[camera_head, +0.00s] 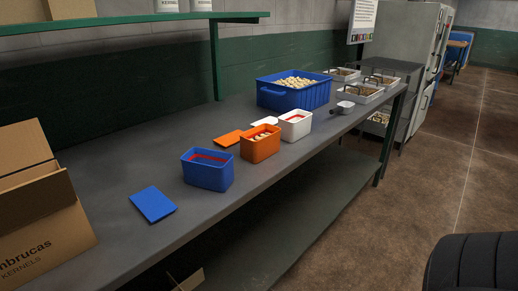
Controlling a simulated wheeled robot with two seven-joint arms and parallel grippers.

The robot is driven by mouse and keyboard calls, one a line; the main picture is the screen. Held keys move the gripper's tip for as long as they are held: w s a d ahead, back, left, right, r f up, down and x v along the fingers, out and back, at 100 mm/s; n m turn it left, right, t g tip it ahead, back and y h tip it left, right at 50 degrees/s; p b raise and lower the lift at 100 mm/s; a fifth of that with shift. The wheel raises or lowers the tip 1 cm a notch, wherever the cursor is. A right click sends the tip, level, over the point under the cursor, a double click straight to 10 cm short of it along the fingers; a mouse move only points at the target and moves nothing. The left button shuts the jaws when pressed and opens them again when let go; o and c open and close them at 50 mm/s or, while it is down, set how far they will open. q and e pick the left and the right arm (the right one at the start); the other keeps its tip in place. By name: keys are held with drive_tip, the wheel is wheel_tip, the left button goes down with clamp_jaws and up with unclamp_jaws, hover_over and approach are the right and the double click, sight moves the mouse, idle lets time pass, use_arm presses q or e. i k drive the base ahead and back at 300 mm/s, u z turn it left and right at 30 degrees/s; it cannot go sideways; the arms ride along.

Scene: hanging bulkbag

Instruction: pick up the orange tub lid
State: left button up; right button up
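The orange tub lid (229,138) lies flat on the grey workbench (120,170), behind and to the left of the orange tub (260,147). The tub stands open with pale pieces inside, and it may hide part of the lid's right end. A white lid (265,121) lies just to the right of the orange lid, close to it. Neither of my grippers shows in the head view.
A blue tub (207,174) and blue lid (153,204) are nearer, a white tub (295,124) farther right. A large blue crate (318,95) of pale pieces and a scoop (343,106) stand beyond. A cardboard box (45,240) fills the left end; a green shelf (120,20) overhangs the back.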

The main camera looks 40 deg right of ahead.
sight(227, 141)
drive_tip(key=z, duration=1.85)
drive_tip(key=i, duration=0.15)
drive_tip(key=u, duration=0.5)
